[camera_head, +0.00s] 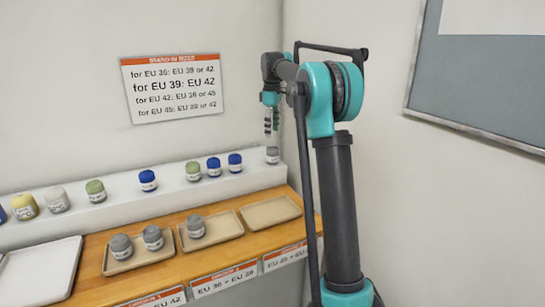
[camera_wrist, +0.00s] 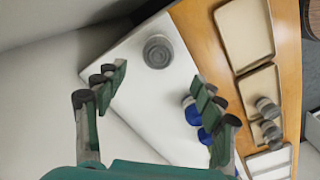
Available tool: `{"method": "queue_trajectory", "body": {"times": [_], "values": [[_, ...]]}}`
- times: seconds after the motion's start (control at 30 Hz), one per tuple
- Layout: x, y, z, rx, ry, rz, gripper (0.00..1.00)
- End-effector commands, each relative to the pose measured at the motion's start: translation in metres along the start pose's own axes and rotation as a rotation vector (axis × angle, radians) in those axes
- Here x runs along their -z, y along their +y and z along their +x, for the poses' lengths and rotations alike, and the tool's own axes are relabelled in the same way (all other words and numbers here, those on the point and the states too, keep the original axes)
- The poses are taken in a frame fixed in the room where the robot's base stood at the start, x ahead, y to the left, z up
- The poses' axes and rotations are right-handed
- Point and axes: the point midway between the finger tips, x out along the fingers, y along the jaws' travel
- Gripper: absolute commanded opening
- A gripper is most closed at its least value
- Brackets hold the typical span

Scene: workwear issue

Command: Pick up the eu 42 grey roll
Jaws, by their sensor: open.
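A grey roll (camera_head: 272,154) stands upright at the right end of the white raised shelf. Its size label is too small to read. My gripper (camera_head: 270,122) hangs above it, fingers pointing down, open and empty. In the wrist view the same grey roll (camera_wrist: 158,51) is seen from above, beyond and between the spread fingers of my gripper (camera_wrist: 158,78), apart from them. More grey rolls are on the trays: two, (camera_head: 121,246) and (camera_head: 153,238), on the left beige tray, and one (camera_head: 195,227) on the middle tray. Their sizes are not readable.
Blue rolls (camera_head: 235,162), green rolls (camera_head: 95,191), and white and yellow ones share the shelf (camera_head: 250,178). The right beige tray (camera_head: 270,212) is empty. A white tray (camera_head: 40,270) lies at left. A stand-in sizes sign (camera_head: 173,88) hangs on the wall behind.

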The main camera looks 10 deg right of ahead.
Motion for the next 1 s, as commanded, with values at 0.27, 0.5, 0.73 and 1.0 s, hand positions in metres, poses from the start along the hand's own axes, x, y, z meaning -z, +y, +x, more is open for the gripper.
{"method": "queue_trajectory", "body": {"times": [0.27, 0.5, 0.73, 1.0], "values": [[0.000, 0.000, 0.044, 0.000, 0.000, 0.000, 0.69], [0.000, 0.001, 0.060, 0.000, 0.000, 0.000, 0.69], [-0.001, 0.003, 0.093, 0.000, 0.000, -0.001, 0.69], [-0.001, 0.003, 0.103, 0.000, 0.000, -0.001, 0.69]]}}
